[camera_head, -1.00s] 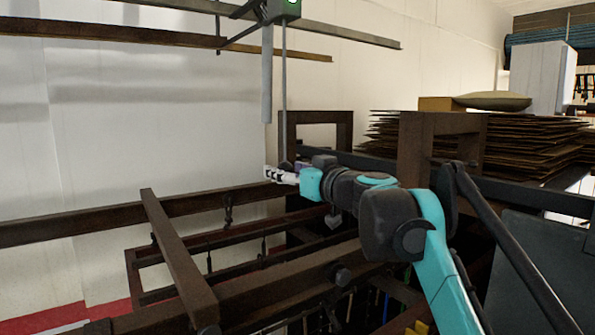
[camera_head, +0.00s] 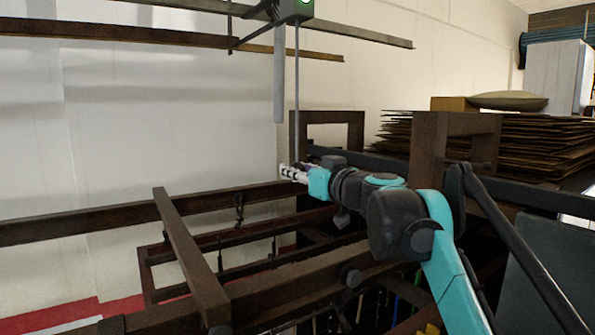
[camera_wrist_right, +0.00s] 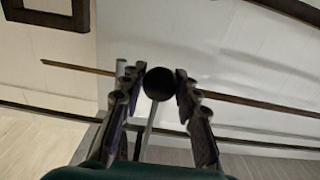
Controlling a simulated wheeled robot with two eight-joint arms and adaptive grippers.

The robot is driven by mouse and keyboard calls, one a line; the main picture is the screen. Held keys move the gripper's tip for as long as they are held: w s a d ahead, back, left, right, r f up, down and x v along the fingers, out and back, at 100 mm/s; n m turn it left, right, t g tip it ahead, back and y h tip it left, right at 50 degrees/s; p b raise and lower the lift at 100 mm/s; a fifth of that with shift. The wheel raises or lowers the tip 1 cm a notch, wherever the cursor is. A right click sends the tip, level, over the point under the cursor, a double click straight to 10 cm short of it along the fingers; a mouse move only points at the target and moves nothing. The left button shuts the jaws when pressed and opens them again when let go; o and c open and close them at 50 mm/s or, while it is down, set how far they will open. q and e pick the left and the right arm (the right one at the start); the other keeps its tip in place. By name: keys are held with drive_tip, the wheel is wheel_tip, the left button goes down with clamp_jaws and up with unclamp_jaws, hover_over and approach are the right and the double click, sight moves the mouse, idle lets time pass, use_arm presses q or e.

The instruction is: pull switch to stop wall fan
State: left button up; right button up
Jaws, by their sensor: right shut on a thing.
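A dark switch box (camera_head: 294,10) with a green light is at the top of the head view, cut off by the edge. A thin straight cord or rod (camera_head: 297,95) hangs from it to my right gripper (camera_head: 294,173). In the right wrist view, a round black knob (camera_wrist_right: 158,83) sits between the two fingertips of my right gripper (camera_wrist_right: 157,92), which is shut on it. A thin grey rod (camera_wrist_right: 149,125) runs from the knob between the fingers. No wall fan can be made out. My left gripper is not in view.
A grey tube (camera_head: 279,75) hangs beside the cord. A dark wooden rack with long rails (camera_head: 130,212) and a cross beam (camera_head: 190,255) stands below my right arm. Stacked brown sheets (camera_head: 545,145) fill the right. The white wall (camera_head: 160,120) is bare at left.

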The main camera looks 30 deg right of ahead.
drive_tip(key=shift+f, duration=0.1)
drive_tip(key=shift+f+b, duration=0.6)
drive_tip(key=shift+f, duration=0.35)
drive_tip(key=shift+r, duration=0.2)
drive_tip(key=shift+r+p, duration=0.9)
drive_tip(key=shift+p, duration=0.05)
drive_tip(key=o, duration=1.2)
drive_tip(key=shift+w, duration=0.1)
drive_tip(key=shift+o, duration=0.2)
